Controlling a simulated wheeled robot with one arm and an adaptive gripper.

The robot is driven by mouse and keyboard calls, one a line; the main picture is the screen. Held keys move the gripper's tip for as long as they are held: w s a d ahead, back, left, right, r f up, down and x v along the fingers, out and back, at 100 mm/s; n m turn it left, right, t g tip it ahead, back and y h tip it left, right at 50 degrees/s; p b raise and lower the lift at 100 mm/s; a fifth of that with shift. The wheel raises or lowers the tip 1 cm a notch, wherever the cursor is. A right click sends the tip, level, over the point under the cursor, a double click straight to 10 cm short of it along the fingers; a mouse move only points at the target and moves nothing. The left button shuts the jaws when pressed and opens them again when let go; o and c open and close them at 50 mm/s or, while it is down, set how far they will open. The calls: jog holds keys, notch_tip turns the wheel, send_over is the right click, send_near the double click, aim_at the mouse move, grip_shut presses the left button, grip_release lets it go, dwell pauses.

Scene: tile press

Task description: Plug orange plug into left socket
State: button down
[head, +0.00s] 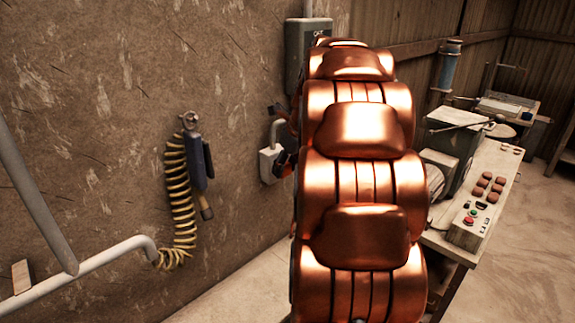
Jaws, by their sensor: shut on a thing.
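My copper-coloured arm fills the middle of the head view and covers most of my gripper. I cannot make out the orange plug. A pale socket box (269,163) with a conduit is on the wall, just left of these dark parts. Whether it is the left socket, and whether anything touches it, I cannot tell.
A grey wall box (296,45) is above, partly behind my arm. A dark hand tool (197,160) with a coiled yellow hose (179,205) hangs on the wall at left. A bench with a button panel (468,222) stands at right. Bare floor (235,290) shows below.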

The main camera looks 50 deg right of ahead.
jog(key=shift+w, duration=0.15)
jog(key=c, duration=0.6)
grip_release()
jog(key=shift+r, duration=0.15)
jog(key=v, duration=1.1)
jog(key=shift+s+r, duration=0.2)
jog(key=shift+r, duration=0.15)
